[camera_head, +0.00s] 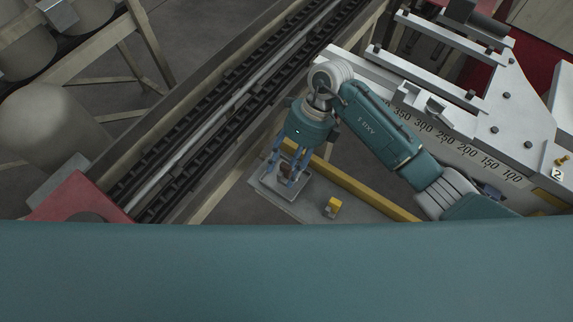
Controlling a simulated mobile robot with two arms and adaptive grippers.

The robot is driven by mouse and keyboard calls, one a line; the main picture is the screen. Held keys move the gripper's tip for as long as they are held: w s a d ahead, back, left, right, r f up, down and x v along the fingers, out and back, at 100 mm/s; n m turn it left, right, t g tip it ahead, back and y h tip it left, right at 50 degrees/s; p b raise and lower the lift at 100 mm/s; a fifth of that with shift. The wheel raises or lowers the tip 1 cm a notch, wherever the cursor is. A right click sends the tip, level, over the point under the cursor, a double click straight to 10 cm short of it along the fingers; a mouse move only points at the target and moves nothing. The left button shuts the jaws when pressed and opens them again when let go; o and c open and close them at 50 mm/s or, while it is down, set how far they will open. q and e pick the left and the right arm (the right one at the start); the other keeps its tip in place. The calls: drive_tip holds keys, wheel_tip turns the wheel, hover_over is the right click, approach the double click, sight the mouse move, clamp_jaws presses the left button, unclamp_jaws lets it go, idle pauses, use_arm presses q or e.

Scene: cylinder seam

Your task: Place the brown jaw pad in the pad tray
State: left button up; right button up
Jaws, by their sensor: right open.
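My right gripper (284,178) reaches down from the teal arm, its fingers apart, over a small grey tray (302,193) that looks like the pad tray. The brown jaw pad (285,168) shows as a small dark brown patch between the fingers, within the tray's outline. The fingers partly hide it, and I cannot tell whether it touches them or rests on the tray floor. My left gripper is not in view.
A white numbered beam (455,143) lies to the right and a dark chain track (215,115) to the left.

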drive_tip(key=p+v, duration=0.5)
drive_tip(key=v, duration=0.7)
idle(0.3)
